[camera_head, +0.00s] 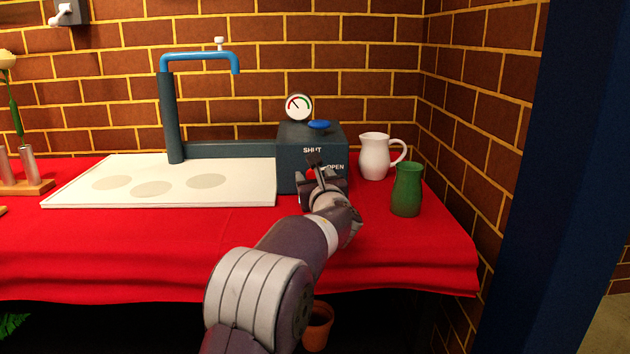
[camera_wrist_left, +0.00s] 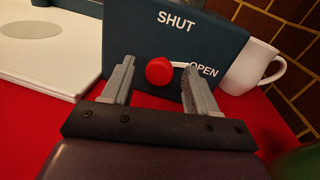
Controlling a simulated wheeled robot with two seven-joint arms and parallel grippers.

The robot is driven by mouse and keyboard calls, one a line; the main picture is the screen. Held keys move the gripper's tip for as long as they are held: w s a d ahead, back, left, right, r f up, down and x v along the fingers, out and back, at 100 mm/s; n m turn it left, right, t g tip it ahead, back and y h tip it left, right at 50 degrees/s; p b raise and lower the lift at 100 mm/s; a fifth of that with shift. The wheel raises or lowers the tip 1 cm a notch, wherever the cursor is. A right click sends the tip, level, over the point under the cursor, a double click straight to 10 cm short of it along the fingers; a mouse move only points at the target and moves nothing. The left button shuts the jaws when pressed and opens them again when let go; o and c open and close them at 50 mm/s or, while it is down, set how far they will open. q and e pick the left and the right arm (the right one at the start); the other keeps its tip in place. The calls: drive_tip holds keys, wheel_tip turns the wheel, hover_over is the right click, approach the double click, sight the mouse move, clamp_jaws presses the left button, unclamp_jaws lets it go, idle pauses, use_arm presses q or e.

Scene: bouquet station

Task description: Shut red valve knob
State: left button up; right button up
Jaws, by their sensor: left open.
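The red valve knob (camera_wrist_left: 159,71) is on the front of a dark blue-grey valve box (camera_wrist_left: 150,28) marked SHUT above and OPEN at right. Its white pointer reaches right, toward OPEN. In the head view only a bit of the red knob (camera_head: 311,173) shows behind my gripper. My left gripper (camera_head: 319,178) is open in front of the box. In the left wrist view the knob appears between its two fingers, with a visible gap on each side. I cannot tell how far ahead of the fingertips it lies. My right gripper is out of view.
A white jug (camera_head: 374,158) and a green vase (camera_head: 407,190) stand close right of the box. A blue knob (camera_head: 319,125) and a gauge (camera_head: 299,107) top it. A white tray (camera_head: 160,202) and blue spout (camera_head: 200,56) lie left. Red cloth in front is clear.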

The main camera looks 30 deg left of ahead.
use_arm(q)
drive_tip(key=c, duration=1)
drive_tip(key=shift+c, duration=0.2)
drive_tip(key=shift+f+n, duration=0.1)
drive_tip(key=shift+n, duration=0.2)
drive_tip(key=shift+n+b, duration=0.85)
drive_tip(key=shift+n, duration=0.05)
drive_tip(key=n+h+b, duration=0.1)
drive_tip(key=n+b, duration=0.1)
drive_tip(key=n, duration=0.2)
drive_tip(key=shift+g, duration=0.3)
drive_tip(key=n+b, duration=0.2)
drive_tip(key=n, duration=0.2)
drive_tip(key=shift+s+a+h, duration=0.1)
drive_tip(key=shift+a+h, duration=0.05)
drive_tip(key=shift+h, duration=0.25)
drive_tip(key=shift+n+h+b, duration=0.3)
drive_tip(key=shift+n+b, duration=0.25)
drive_tip(key=shift+n, duration=1.15)
